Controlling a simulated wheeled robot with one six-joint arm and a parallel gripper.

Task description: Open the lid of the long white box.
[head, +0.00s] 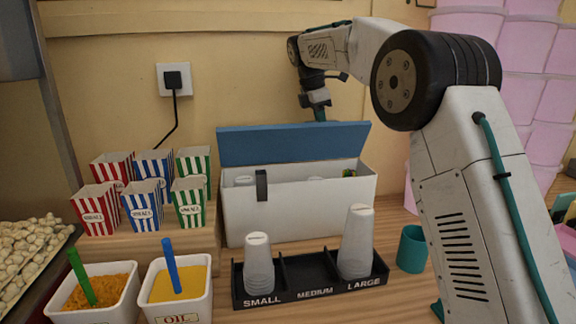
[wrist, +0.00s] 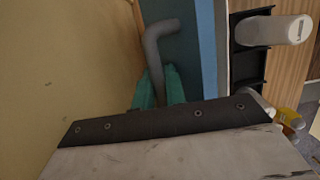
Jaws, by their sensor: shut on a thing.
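The long white box (head: 300,210) stands at the back of the counter. Its blue lid (head: 290,144) is raised and stands steeply at the rear edge, so the inside shows, with pale round items and something green and yellow. A dark latch piece (head: 261,185) is on the box front. My gripper (head: 319,114) is behind the lid's top edge, its tips partly hidden. In the wrist view, the teal fingers of my gripper (wrist: 158,90) are shut on a grey bent handle (wrist: 160,40) beside the blue lid (wrist: 190,50). Where the handle joins the lid is unclear.
A black cup tray (head: 312,283) with stacks of white cups stands in front of the box. Striped popcorn boxes (head: 143,205) stand to the left, near two tubs (head: 178,290). A teal cup (head: 411,249) is at the right. The wall (head: 240,70) is close behind.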

